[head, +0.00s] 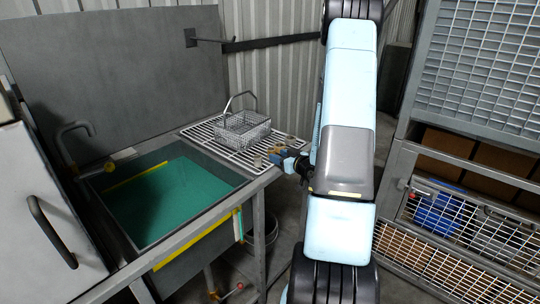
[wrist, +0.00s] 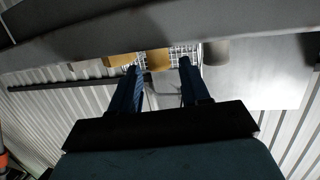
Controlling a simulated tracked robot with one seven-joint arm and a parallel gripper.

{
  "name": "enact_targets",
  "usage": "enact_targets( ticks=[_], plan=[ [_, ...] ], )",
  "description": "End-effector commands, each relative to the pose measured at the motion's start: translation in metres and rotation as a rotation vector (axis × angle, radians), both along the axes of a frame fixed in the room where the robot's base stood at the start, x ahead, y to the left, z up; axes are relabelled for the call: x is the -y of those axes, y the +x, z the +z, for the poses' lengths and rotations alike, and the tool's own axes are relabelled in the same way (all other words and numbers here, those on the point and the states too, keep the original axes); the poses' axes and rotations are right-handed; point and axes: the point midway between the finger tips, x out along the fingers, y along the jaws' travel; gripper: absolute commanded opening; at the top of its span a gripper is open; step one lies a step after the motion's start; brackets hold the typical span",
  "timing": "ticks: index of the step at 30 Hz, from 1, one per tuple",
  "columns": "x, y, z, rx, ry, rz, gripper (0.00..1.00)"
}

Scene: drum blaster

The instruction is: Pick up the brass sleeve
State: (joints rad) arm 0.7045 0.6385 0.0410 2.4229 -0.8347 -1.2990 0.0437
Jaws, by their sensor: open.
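Two brass-coloured pieces show at the top of the wrist view. One brass piece (wrist: 158,59) is ahead of and between my fingertips, and another brass piece (wrist: 121,60) is just left of the left finger. I cannot tell which is the brass sleeve; their upper parts are cut off by a dark edge. My gripper (wrist: 159,67) is open, with nothing held between its blue fingers. In the head view my gripper (head: 277,156) is low over the near right end of the white rack, close to a small tan piece (head: 258,162).
A grey cylinder (wrist: 216,53) stands right of the fingers in the wrist view. A wire basket (head: 243,130) stands on the white wire rack (head: 212,136). Left of it is an open basin with a green floor (head: 165,200). A mesh cage (head: 480,70) stands at the right.

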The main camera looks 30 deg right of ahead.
Motion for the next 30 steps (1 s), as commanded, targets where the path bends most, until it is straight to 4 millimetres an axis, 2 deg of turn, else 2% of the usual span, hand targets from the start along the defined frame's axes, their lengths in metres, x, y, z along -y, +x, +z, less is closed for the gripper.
enact_targets(
  ticks=[8,18,26,30],
  plan=[
    [-0.002,0.013,-0.003,0.000,0.000,0.002,0.46],
    [-0.006,0.053,-0.013,0.000,0.000,0.002,0.46],
    [-0.006,0.057,-0.014,-0.001,0.000,0.001,0.46],
    [-0.007,0.057,-0.013,0.000,0.000,0.001,0.34]
  ],
)
